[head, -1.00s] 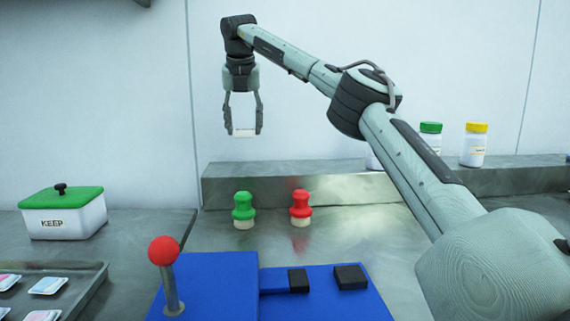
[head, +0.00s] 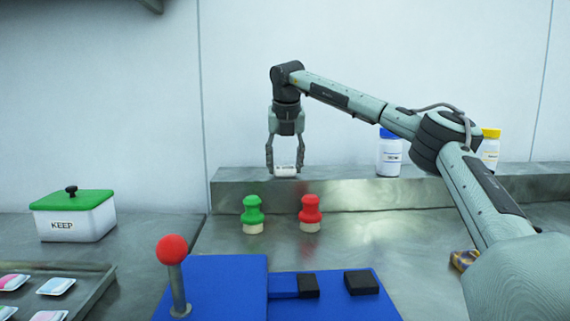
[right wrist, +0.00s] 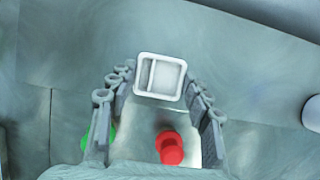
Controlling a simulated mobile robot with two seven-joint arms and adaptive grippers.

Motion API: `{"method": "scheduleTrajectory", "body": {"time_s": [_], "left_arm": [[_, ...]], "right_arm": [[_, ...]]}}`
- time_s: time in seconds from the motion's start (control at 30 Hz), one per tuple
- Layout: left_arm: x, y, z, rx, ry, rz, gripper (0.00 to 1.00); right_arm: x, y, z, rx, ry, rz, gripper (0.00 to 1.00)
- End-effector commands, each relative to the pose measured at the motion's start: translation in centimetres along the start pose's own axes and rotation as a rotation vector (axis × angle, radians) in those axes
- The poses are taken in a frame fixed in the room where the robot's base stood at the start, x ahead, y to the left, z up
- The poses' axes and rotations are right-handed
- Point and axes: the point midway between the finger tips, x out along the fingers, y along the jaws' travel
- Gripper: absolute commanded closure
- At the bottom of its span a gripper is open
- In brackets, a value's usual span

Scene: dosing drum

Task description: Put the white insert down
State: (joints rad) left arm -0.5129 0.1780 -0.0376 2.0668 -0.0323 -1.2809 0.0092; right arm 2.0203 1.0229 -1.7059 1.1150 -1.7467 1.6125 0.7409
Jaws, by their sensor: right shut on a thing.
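The white insert (head: 285,170) is held between the fingertips of my right gripper (head: 285,160), in front of the raised steel ledge (head: 400,192) in the head view. In the right wrist view the insert (right wrist: 160,77) shows as a small square tray with a divider inside, between the two fingers of my right gripper (right wrist: 157,95). In the head view it hangs above and behind the green knobbed piece (head: 252,214) and the red knobbed piece (head: 310,212). My left gripper is not in view.
A blue base (head: 225,285) with a red-balled lever (head: 172,250) stands in front. A white KEEP box (head: 75,215) with a green lid and a tray of packets (head: 85,300) are at left. Bottles with blue (head: 390,155) and yellow (head: 490,145) caps stand on the ledge.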

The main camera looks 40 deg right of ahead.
Motion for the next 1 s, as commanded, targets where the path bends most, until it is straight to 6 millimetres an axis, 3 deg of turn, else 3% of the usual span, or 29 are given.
{"method": "scheduleTrajectory", "body": {"time_s": [0.17, 0.2, 0.33, 0.73, 1.0], "left_arm": [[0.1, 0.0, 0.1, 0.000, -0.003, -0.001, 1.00], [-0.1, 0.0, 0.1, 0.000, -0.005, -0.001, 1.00], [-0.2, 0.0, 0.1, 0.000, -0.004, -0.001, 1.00], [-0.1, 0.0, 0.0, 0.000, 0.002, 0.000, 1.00], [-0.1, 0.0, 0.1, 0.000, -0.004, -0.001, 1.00]], "right_arm": [[0.3, 0.0, -0.1, 0.000, 0.000, 0.000, 0.82], [0.2, 0.0, -0.1, 0.000, 0.000, 0.000, 0.47], [0.2, 0.0, -0.1, 0.000, 0.000, -0.001, 0.31], [-0.4, 0.0, 0.1, 0.000, -0.001, 0.001, 0.30], [-5.3, 0.1, 0.1, 0.001, -0.003, 0.003, 0.30]]}}
